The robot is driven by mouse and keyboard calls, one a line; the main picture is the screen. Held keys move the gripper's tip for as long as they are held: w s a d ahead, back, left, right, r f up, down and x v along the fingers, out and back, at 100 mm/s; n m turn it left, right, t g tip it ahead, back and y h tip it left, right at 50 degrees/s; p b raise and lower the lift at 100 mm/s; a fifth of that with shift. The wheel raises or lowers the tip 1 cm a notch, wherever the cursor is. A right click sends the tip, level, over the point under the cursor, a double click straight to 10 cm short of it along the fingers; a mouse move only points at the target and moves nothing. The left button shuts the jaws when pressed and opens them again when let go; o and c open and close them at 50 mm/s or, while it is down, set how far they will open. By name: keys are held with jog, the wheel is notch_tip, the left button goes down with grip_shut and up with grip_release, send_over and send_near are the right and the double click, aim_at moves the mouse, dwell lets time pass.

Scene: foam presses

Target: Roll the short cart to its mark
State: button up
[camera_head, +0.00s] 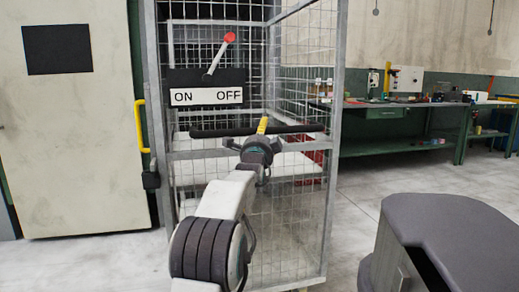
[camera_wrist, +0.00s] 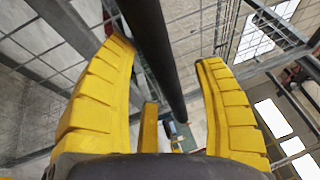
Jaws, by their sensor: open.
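A tall grey wire-mesh cage cart (camera_head: 334,150) stands straight ahead of me. A black handle bar (camera_head: 212,132) runs level across its near side; it also shows in the wrist view (camera_wrist: 160,50). My gripper (camera_head: 263,125) is at the bar, a little right of its middle. In the wrist view its yellow fingers are open, one on each side of the bar. I cannot tell whether they touch it. The cart's wheels are mostly out of view at the bottom. I see no floor mark.
An ON/OFF panel (camera_head: 206,96) with a red-knobbed lever (camera_head: 220,55) shows at the cage's upper left. A pale door (camera_head: 85,140) with a yellow handle is at left. Green workbenches (camera_head: 385,150) line the back right.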

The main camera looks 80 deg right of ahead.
jog(key=a+f, duration=0.1)
jog(key=a, duration=0.9)
jog(key=shift+a+f, duration=0.15)
jog(key=shift+f, duration=0.2)
jog(key=shift+w, duration=0.1)
dwell(0.5)
